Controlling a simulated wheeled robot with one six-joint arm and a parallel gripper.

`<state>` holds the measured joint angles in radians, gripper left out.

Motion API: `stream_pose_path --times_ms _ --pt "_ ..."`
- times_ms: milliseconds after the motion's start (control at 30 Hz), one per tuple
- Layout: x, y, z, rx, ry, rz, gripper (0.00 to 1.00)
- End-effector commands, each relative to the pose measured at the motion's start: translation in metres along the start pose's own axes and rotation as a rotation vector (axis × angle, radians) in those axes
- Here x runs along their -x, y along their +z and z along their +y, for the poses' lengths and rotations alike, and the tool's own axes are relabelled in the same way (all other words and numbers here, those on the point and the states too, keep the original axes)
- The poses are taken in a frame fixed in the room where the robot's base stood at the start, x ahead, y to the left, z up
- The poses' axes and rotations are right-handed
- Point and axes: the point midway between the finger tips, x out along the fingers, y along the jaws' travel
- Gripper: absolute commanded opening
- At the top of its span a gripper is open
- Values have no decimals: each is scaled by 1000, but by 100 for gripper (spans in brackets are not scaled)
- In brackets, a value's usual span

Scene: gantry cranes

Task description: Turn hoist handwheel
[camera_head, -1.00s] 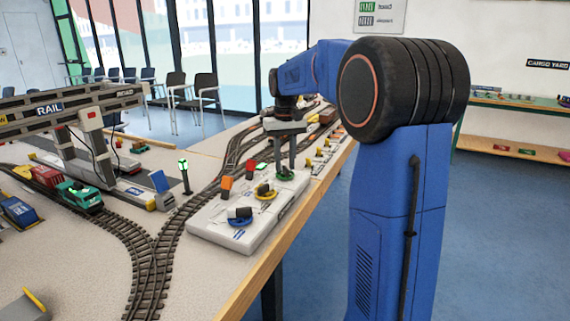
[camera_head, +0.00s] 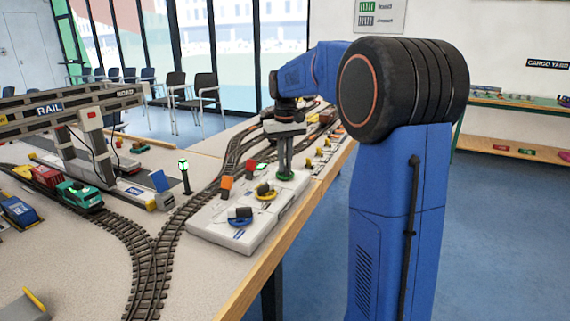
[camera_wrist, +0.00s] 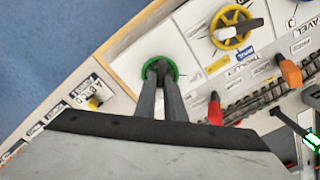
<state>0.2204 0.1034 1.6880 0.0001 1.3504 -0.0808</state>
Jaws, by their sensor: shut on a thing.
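A green handwheel (camera_head: 286,176) sits at the far end of the pale control panel (camera_head: 213,218). Its label is not readable, so I cannot tell by name that it is the hoist wheel. My gripper (camera_head: 285,168) points down onto it. In the wrist view my gripper (camera_wrist: 162,72) has its fingers close together over the middle of the green handwheel (camera_wrist: 147,80), shut on its grip, which is mostly hidden. A yellow handwheel (camera_head: 265,192) and a blue handwheel (camera_head: 240,221) with dark grips are nearer on the panel.
An orange lever (camera_head: 225,183) and a red lever (camera_wrist: 215,108) stand beside the wheels. Model tracks (camera_head: 160,240) run left of the panel. A gantry crane (camera_head: 85,125) and a green signal post (camera_head: 185,175) stand further left. The wooden table edge (camera_head: 275,262) is at right.

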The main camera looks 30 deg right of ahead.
Motion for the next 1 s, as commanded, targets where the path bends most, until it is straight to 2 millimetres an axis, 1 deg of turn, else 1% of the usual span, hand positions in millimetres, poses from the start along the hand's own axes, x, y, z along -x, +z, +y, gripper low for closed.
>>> stream_pose_path --times_ms 167,700,1000 --pt "0 0 0 111 0 0 0" --pt "0 0 0 569 0 1 0" --pt "0 0 0 726 1 1 0"
